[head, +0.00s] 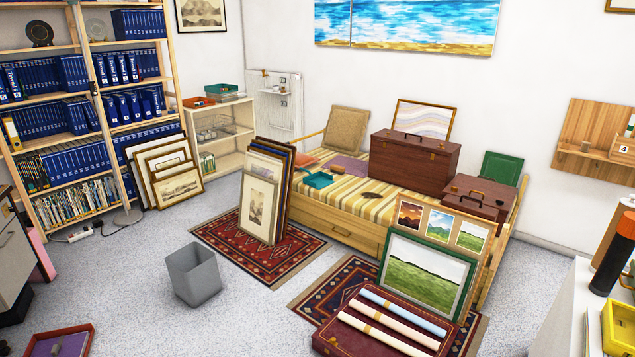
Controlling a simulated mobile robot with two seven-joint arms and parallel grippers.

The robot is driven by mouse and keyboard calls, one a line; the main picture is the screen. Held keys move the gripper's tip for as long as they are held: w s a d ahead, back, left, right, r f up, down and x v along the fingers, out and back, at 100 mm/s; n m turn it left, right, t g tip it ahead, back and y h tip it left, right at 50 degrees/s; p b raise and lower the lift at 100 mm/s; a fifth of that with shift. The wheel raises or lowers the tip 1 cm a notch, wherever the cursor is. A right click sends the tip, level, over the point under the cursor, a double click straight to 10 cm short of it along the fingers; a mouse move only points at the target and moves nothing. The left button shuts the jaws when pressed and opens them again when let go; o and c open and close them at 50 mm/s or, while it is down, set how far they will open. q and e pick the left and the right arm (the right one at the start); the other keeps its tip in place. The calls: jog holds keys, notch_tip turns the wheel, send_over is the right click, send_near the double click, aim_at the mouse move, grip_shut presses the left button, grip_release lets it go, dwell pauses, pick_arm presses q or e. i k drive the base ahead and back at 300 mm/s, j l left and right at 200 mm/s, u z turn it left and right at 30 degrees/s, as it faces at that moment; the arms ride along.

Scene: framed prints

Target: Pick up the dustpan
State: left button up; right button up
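A small teal object (318,180) that looks like the dustpan lies on the striped daybed (345,205), near its left end. It is small in the head view, and I cannot make out its handle clearly. A small brown item (371,195) lies to its right on the stripes. Neither of my grippers is in view.
Framed prints (262,195) lean at the daybed's left front, on a patterned rug (215,238). A maroon case with rolled prints (335,338) and a green-framed picture (427,275) stand before its right part. A grey bin (194,275) stands on open floor.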

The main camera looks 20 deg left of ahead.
aim_at(319, 180)
jog(key=i+j+u, duration=0.3)
jog(key=u, duration=0.15)
jog(key=i+u, duration=0.4)
jog(key=i, duration=0.15)
jog(key=i+j+u, duration=0.2)
jog(key=i+u, duration=0.75)
jog(key=i, duration=0.15)
jog(key=i+z, duration=0.3)
jog(key=i, duration=0.3)
jog(key=i+j+z, duration=0.15)
jog(key=i+z, duration=0.15)
jog(key=i, duration=0.3)
jog(key=i+l+z, duration=0.15)
jog(key=i+z, duration=0.25)
jog(key=i, duration=0.15)
jog(key=i+z, duration=0.45)
jog(key=i+l+u, duration=0.45)
jog(key=i+l, duration=0.35)
jog(key=i, duration=0.15)
